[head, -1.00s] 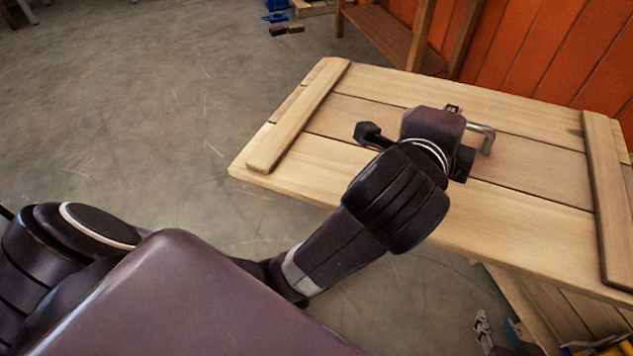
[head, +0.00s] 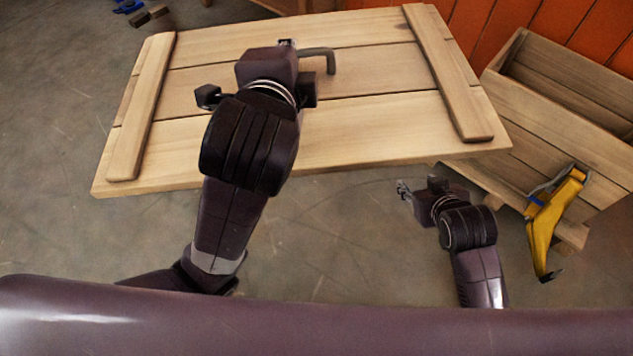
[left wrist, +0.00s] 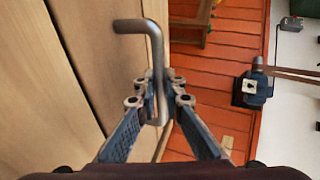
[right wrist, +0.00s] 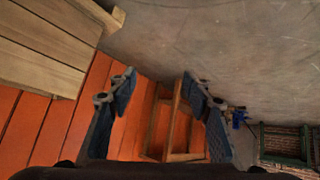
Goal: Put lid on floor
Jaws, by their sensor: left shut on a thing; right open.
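The lid (head: 370,110) is a pale wooden panel with a cross batten at each end and a grey metal handle (head: 327,55). My left gripper (left wrist: 160,95) is shut on the handle, as the left wrist view shows. In the head view its fingers are mostly hidden behind my wrist. The lid is held off the floor (head: 350,240), left of the open wooden crate (head: 560,85), and hides part of the crate's near left side. My right gripper (head: 405,192) is open and empty, below the lid's right end in the picture. It also shows in the right wrist view (right wrist: 160,85).
A yellow tool (head: 550,220) leans at the crate's near side. An orange plank wall (head: 500,22) stands behind. Small blue and dark items (head: 140,12) lie on the floor at the far left. Bare floor shows at the left and in front.

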